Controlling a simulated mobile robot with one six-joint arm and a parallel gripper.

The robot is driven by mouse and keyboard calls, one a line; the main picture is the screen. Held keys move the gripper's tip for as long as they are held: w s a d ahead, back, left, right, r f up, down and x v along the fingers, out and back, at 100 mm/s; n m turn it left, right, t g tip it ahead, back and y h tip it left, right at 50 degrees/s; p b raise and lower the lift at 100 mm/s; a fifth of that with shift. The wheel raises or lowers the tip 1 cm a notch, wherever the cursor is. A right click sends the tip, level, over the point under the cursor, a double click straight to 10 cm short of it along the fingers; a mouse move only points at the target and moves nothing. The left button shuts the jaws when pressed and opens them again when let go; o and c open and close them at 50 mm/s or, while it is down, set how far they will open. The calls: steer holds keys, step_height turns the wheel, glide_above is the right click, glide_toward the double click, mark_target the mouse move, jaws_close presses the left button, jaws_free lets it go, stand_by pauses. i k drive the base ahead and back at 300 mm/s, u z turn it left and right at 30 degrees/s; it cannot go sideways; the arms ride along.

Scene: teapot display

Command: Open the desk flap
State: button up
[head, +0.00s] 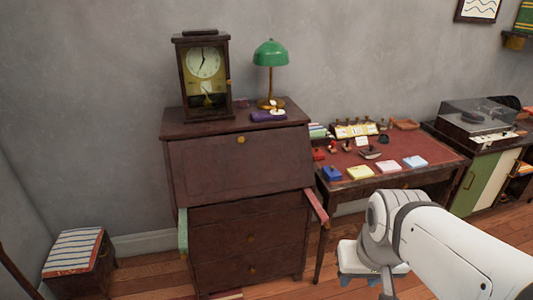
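The dark reddish-brown writing desk (250,235) stands against the grey wall. Its flap (240,168) is a slanted panel, shut, with a small brass knob (241,140) near its top edge. Below the flap, a green-faced support arm (183,232) sticks out at the left and a red-faced one (317,207) at the right. Drawers with brass knobs sit beneath. My gripper (368,280) is at the lower right, low in front of the side table and apart from the desk. Its fingers are partly hidden and small, so its opening is unclear.
A clock (203,75), a green lamp (270,72) and a purple item (268,116) stand on the desk top. A table (430,155) with stamps and colored pads stands close at the right. A striped-top box (76,255) is at the left. A record player (476,118) is farther right.

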mark_target(209, 169)
steer(key=z, duration=2.25)
steer(key=k, duration=1.45)
steer(key=u, duration=1.65)
steer(key=i, duration=1)
steer(key=u, duration=0.05)
